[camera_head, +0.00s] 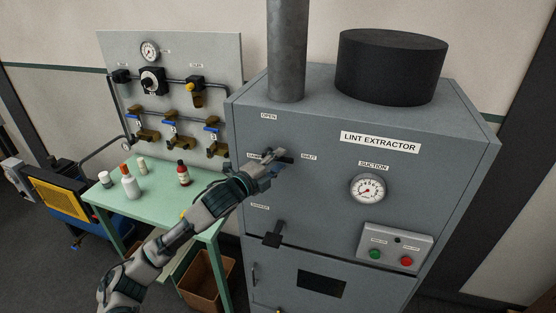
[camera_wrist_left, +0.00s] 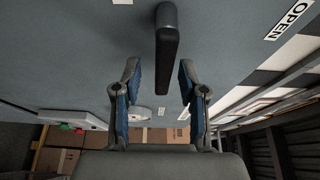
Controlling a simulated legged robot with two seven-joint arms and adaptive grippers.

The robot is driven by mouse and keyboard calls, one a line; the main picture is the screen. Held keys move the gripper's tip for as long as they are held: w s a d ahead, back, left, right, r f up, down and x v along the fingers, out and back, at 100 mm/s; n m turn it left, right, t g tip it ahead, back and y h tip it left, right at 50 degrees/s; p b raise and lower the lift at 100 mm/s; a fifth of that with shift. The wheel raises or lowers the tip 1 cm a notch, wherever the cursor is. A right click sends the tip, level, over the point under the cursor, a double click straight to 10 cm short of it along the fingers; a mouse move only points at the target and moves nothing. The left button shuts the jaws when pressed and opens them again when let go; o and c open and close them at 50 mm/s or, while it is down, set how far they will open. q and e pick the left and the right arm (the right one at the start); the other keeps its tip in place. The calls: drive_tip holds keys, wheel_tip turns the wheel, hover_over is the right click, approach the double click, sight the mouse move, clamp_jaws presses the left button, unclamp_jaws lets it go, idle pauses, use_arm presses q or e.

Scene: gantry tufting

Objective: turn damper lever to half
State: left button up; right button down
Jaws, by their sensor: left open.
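The damper lever is a black bar (camera_wrist_left: 167,45) on the blue-grey front of the lint extractor (camera_head: 330,125). In the left wrist view it runs down from a rounded head, and its lower end lies between my fingertips. My left gripper (camera_head: 275,160) is open in front of the lever, with one finger on each side in the left wrist view (camera_wrist_left: 159,82). Gaps show on both sides, so it does not grip the bar. In the head view my gripper covers much of the lever, so its exact angle is hard to tell. My right gripper is out of view.
An OPEN label (camera_head: 269,116) and a SHUT label (camera_head: 308,156) flank the lever. A second black handle (camera_head: 273,237) sticks out below. The suction gauge (camera_head: 367,188) and button box (camera_head: 395,247) are to the right. A green table (camera_head: 150,190) with bottles stands left.

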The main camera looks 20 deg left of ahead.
use_arm(q)
drive_tip(key=shift+d, duration=0.3)
drive_tip(key=shift+c, duration=0.4)
drive_tip(key=shift+d, duration=0.2)
clamp_jaws()
drive_tip(key=shift+r, duration=0.1)
drive_tip(key=n, duration=0.2)
drive_tip(key=r+n+t, duration=0.1)
drive_tip(key=n, duration=0.1)
drive_tip(key=shift+a+r, duration=0.1)
drive_tip(key=shift+a, duration=0.05)
drive_tip(key=shift+w+a+r+n+t+y+b, duration=0.2)
drive_tip(key=shift+n+t, duration=0.25)
drive_tip(key=shift+n, duration=0.5)
drive_tip(key=shift+s+a+r+n+t+y, duration=0.15)
drive_tip(key=shift+r+n+t, duration=0.2)
drive_tip(key=shift+n, duration=0.55)
drive_tip(key=shift+w+a+r+n+t+y+b, duration=0.1)
drive_tip(key=shift+a+r+n+t+y, duration=0.1)
drive_tip(key=shift+n+t, duration=0.55)
drive_tip(key=shift+n+g, duration=0.25)
drive_tip(key=shift+n, duration=0.05)
unclamp_jaws()
drive_tip(key=shift+o, duration=0.4)
drive_tip(key=shift+a+r, duration=0.15)
drive_tip(key=shift+a, duration=0.1)
